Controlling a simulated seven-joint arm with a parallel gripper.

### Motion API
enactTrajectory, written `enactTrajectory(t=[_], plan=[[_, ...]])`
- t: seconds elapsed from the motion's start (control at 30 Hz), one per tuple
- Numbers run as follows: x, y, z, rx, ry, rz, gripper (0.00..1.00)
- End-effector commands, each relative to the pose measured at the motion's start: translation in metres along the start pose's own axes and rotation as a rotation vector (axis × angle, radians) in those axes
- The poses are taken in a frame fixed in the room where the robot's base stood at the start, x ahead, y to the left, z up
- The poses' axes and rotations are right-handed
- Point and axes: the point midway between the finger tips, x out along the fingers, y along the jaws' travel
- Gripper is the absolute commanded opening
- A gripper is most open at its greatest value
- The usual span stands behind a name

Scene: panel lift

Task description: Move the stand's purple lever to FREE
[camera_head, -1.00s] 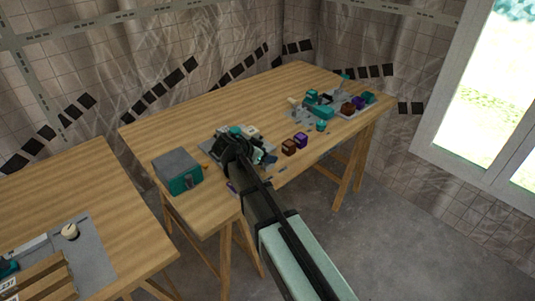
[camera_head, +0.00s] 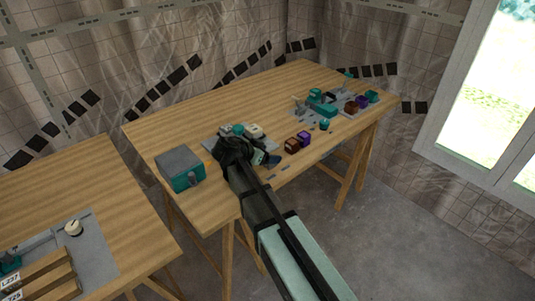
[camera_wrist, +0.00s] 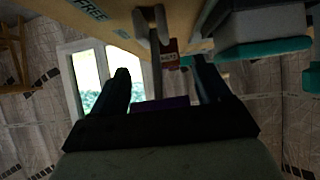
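The stand (camera_head: 253,131) sits near the front edge of the far table, largely covered by my gripper (camera_head: 231,150) and arm. In the wrist view my gripper (camera_wrist: 161,78) has its two dark fingers spread well apart. A purple piece (camera_wrist: 163,104), probably the lever, shows low between them; contact cannot be told. A grey upright part (camera_wrist: 154,40) and a red tag (camera_wrist: 170,50) lie beyond the fingers. A blue FREE label (camera_wrist: 88,9) is on the wooden surface at upper left. The lever is hidden in the head view.
A grey and teal box (camera_head: 180,168) stands left of my gripper. Brown (camera_head: 292,146) and purple (camera_head: 304,138) blocks stand to its right. Several teal, brown and purple parts cluster around a grey plate (camera_head: 309,114) at the far right. The table's back middle is clear.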

Motion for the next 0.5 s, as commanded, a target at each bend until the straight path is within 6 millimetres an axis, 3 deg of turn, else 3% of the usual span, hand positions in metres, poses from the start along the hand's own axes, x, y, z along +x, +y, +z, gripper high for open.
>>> enactTrajectory(t=[0.3, 0.5], plan=[[-0.003, 0.000, 0.000, 0.000, 0.000, 0.000, 0.77], [-0.027, 0.000, 0.000, 0.000, 0.000, -0.002, 0.77]])
